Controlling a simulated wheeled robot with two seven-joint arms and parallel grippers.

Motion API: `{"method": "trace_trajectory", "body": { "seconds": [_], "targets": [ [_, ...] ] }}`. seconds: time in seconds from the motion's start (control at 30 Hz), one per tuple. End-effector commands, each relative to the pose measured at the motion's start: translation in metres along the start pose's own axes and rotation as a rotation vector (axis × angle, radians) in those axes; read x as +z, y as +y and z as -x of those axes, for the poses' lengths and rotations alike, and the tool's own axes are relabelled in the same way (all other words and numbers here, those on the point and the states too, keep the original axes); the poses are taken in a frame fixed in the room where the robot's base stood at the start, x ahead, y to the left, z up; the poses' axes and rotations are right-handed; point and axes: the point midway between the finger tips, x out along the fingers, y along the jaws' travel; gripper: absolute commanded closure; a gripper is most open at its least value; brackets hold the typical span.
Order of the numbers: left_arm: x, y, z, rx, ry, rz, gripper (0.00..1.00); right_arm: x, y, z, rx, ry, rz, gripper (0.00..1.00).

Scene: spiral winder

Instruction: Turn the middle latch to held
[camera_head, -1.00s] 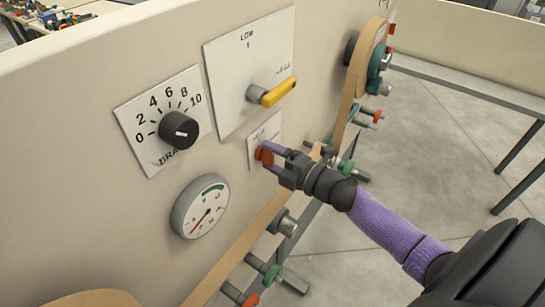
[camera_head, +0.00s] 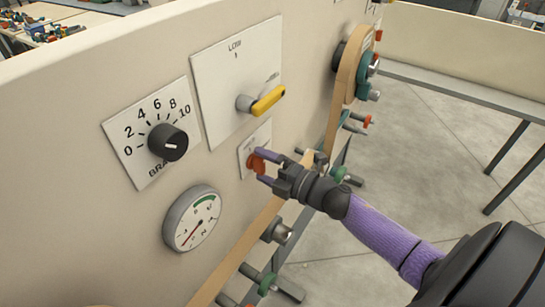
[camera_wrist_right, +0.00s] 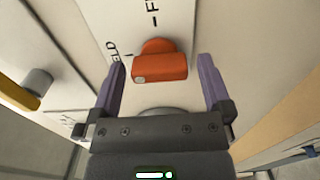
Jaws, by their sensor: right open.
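The middle latch is an orange-red knob (camera_head: 256,163) on a small white plate (camera_head: 247,150) below the yellow lever. In the right wrist view the latch (camera_wrist_right: 160,65) shows as a bar with a pale dot at its left end. Partly hidden lettering ending in "ELD" is to its left, and a mark and an "F" are above it. My right gripper (camera_head: 266,167) is open at the latch. In the right wrist view its purple fingers (camera_wrist_right: 161,75) stand on either side of the bar, with a gap on each side. My left gripper is not in view.
A yellow lever (camera_head: 267,100) on a larger plate is just above my right gripper. A black dial (camera_head: 168,142) and a round gauge (camera_head: 192,219) are to the left. A tan curved strip with pegs runs below and right.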

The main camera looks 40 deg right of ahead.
Motion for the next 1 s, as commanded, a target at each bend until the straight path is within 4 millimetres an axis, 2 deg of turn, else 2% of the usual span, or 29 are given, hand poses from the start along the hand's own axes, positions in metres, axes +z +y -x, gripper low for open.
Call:
{"method": "trace_trajectory", "body": {
  "seconds": [0.3, 0.43, 0.57, 0.93, 1.0],
  "targets": [
    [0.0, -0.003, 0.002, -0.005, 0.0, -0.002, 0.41, -0.001, -0.001, 0.068, -0.006, 0.0, -0.002, 0.0],
    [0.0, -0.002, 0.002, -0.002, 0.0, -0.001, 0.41, 0.0, -0.001, 0.089, -0.004, 0.0, 0.0, 0.0],
    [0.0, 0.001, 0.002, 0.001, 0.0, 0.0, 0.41, 0.0, 0.0, 0.095, -0.002, 0.002, 0.002, 0.0],
    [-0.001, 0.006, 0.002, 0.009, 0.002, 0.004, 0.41, 0.0, -0.001, 0.095, -0.003, -0.001, -0.002, 0.0],
    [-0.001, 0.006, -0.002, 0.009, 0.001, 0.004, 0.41, 0.004, -0.017, 0.098, -0.024, -0.038, -0.048, 0.0]
  ]
}}
